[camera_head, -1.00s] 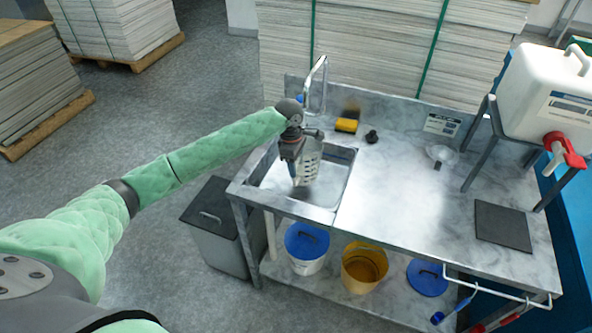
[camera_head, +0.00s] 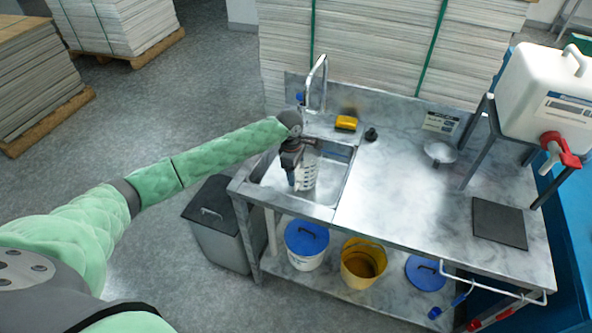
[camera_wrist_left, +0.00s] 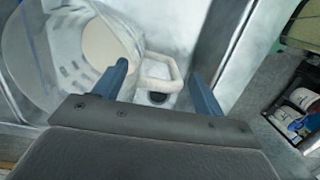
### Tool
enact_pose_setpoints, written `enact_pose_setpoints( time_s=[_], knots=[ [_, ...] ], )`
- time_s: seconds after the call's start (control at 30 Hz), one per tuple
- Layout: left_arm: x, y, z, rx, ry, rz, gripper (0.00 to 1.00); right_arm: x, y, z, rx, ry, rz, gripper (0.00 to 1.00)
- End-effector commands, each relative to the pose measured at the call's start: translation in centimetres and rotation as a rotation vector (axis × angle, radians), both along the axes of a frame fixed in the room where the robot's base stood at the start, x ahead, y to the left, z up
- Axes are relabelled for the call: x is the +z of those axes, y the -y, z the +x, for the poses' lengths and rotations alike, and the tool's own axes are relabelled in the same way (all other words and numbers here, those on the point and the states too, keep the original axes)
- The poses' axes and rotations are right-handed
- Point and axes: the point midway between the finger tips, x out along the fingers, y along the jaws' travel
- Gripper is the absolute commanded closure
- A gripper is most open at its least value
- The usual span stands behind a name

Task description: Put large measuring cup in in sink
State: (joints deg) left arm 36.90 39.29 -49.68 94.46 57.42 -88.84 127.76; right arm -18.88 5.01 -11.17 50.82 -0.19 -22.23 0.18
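The large measuring cup (camera_head: 309,172), clear with pale markings, is inside the steel sink (camera_head: 335,187) at the left of the counter. It looks upright, apparently on the basin floor, though its base contact is hard to see. My left gripper (camera_head: 291,173) is at the cup's left side, partly in front of it. In the left wrist view, my left gripper (camera_wrist_left: 162,88) has its fingers spread, with the cup's pale handle (camera_wrist_left: 161,72) between them and gaps beside it. The cup's body (camera_wrist_left: 40,65) is at the left there. My right gripper is out of view.
A tall faucet (camera_head: 318,82) stands behind the sink. A yellow sponge (camera_head: 346,123) and a black stopper (camera_head: 371,134) lie to its right. The white jug (camera_head: 545,95) is on a stand at far right. The middle counter is mostly clear.

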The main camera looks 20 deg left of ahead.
Motion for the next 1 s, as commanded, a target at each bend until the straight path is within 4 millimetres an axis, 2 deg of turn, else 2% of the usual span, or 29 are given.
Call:
enact_pose_setpoints(
  time_s=[0.23, 0.37, 0.43, 0.6, 0.8, 1.0],
  knots=[
    [0.1, 0.0, 0.0, 0.0, 0.001, 0.0, 0.29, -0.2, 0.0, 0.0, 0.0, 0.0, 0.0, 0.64],
    [1.1, -0.2, 0.1, 0.001, 0.002, 0.0, 0.29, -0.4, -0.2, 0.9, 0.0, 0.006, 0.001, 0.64],
    [2.1, -0.3, 0.1, 0.0, 0.002, -0.001, 0.29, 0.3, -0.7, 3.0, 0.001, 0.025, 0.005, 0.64],
    [5.4, -0.7, 0.1, -0.001, 0.004, 0.0, 0.29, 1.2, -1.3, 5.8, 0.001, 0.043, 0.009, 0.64],
    [8.9, -1.1, 0.2, 0.0, 0.003, -0.001, 0.29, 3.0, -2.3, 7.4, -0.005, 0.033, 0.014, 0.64],
    [11.2, -1.3, 0.1, 0.0, 0.0, -0.001, 0.29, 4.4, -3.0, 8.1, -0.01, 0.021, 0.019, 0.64]
  ],
)
